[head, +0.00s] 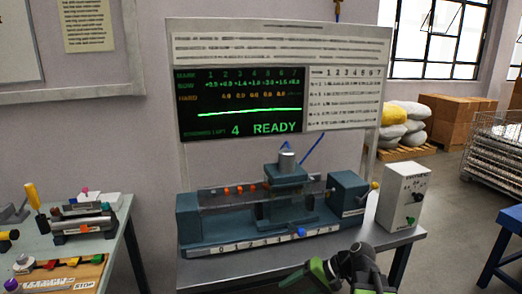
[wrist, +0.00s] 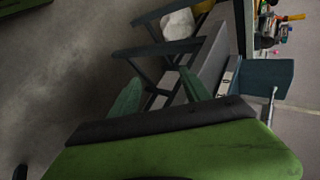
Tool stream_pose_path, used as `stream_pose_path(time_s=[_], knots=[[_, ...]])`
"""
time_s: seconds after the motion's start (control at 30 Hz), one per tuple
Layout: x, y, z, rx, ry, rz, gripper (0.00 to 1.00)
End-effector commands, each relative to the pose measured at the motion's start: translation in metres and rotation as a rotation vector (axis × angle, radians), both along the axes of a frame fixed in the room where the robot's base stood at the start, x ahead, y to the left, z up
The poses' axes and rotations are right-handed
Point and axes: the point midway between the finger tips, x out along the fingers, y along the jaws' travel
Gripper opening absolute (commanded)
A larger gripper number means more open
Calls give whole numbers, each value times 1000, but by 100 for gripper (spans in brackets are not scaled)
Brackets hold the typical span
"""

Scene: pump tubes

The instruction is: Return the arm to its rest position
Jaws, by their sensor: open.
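My gripper (wrist: 160,92) shows in the wrist view as two green fingers standing apart with nothing between them. In the head view, green and black parts of my arm (head: 345,270) are at the bottom, in front of the right half of the metal table. They overlap the table's front edge in the picture. The blue-grey bench machine (head: 220,240) on that table stands behind my arm. In the wrist view the scene is turned sideways, and the machine's end (wrist: 265,78) shows at the right, apart from the fingers.
A grey control box (head: 404,195) stands at the table's right end. A board with a screen (head: 243,103) reads "4 READY" behind the machine. A side table (head: 125,213) with tools is at left. A blue stool (head: 508,222) is at right. Open floor (head: 455,215) lies between.

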Motion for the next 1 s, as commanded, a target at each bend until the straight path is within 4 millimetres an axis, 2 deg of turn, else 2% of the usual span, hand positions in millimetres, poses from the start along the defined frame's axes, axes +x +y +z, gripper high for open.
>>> stream_pose_path(time_s=[0.03, 0.1, 0.17, 0.23, 0.33, 0.47, 0.5, 0.53, 0.6, 0.8, 0.9, 1.0], knots=[[-8, 20, -12, -70, 12, 52, 55], [-18, 36, -30, -181, 25, 112, 55], [-27, 44, -44, -287, 30, 159, 55], [-34, 41, -58, -410, 33, 196, 55], [-37, 14, -72, -581, 37, 207, 55], [-37, -38, -80, -796, 48, 189, 55], [-35, -56, -80, -863, 49, 183, 55], [-35, -55, -59, -853, 47, 182, 55], [-35, -54, -37, -849, 48, 182, 55], [-35, -54, 15, -847, 48, 181, 55], [-35, -54, 35, -846, 48, 181, 55], [-35, -54, 44, -846, 48, 181, 55]])
